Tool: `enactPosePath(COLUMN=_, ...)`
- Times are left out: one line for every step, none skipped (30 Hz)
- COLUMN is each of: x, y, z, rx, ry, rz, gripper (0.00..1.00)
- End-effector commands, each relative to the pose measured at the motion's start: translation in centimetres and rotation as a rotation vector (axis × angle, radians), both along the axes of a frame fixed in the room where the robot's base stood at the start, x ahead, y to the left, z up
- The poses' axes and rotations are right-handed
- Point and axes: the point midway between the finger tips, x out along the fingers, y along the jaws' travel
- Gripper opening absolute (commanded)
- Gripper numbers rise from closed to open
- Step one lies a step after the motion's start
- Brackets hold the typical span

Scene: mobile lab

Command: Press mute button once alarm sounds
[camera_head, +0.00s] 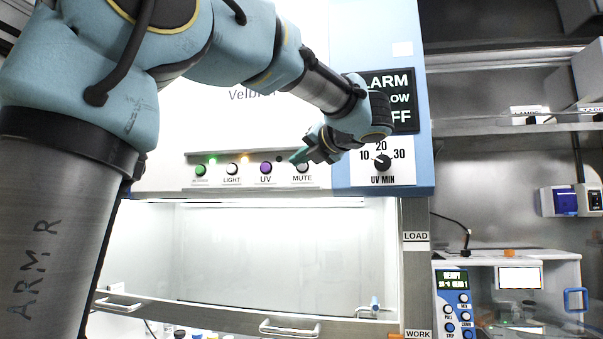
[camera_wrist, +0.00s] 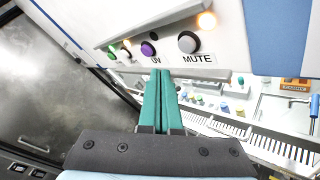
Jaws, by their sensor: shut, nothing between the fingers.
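The grey round MUTE button (camera_head: 302,168) is at the right end of the button row on the cabinet's front panel. It also shows in the wrist view (camera_wrist: 188,42), with its label below it. My gripper (camera_head: 297,158) is shut and empty, its teal fingertips close to the button in the head view. In the wrist view the fingertips (camera_wrist: 165,73) appear below and left of the button, apart from it in the picture. A lamp (camera_wrist: 206,19) beside the button glows orange.
The purple UV button (camera_head: 266,168) is just left of MUTE, then the white LIGHT button (camera_head: 232,169) and a green button (camera_head: 200,170). The UV MIN dial (camera_head: 382,162) is to the right. The glass sash (camera_head: 280,255) is below.

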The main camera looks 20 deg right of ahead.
Motion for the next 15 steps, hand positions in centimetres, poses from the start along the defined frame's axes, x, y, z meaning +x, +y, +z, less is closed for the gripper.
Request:
enactPosePath(x=-0.5, y=0.3, z=-0.3, rx=-0.001, ry=-0.001, rz=0.0, gripper=0.0)
enactPosePath(x=-0.7, y=0.4, z=-0.3, rx=-0.001, ry=-0.001, rz=0.0, gripper=0.0)
enactPosePath(x=-0.9, y=0.6, z=-0.2, rx=-0.002, ry=-0.001, rz=0.001, gripper=0.0)
enactPosePath(x=-1.1, y=0.7, z=-0.2, rx=-0.002, ry=-0.001, rz=0.001, gripper=0.0)
enactPosePath(x=-1.3, y=0.8, z=-0.2, rx=-0.001, ry=-0.001, rz=0.001, gripper=0.0)
enactPosePath(x=-1.4, y=0.9, z=-0.1, rx=-0.001, ry=-0.001, rz=0.001, gripper=0.0)
enactPosePath(x=-1.5, y=0.9, z=-0.1, rx=0.0, ry=-0.001, rz=0.001, gripper=0.0)
enactPosePath(x=-1.5, y=0.9, z=-0.1, rx=0.0, ry=-0.001, rz=0.001, gripper=0.0)
enactPosePath(x=-1.5, y=1.0, z=-0.1, rx=0.0, ry=-0.001, rz=0.001, gripper=0.0)
enactPosePath(x=-1.5, y=1.0, z=0.0, rx=0.0, ry=-0.001, rz=0.001, gripper=0.0)
enactPosePath(x=-1.5, y=1.0, z=0.0, rx=0.0, ry=-0.001, rz=0.001, gripper=0.0)
enactPosePath(x=-1.5, y=1.0, z=0.0, rx=0.0, ry=-0.001, rz=0.001, gripper=0.0)
enactPosePath(x=-1.5, y=1.0, z=0.0, rx=0.0, ry=-0.001, rz=0.001, gripper=0.0)
enactPosePath(x=-1.5, y=1.0, z=0.0, rx=0.0, ry=-0.001, rz=0.001, gripper=0.0)
enactPosePath(x=-1.5, y=1.0, z=0.0, rx=0.0, ry=0.0, rz=0.001, gripper=0.0)
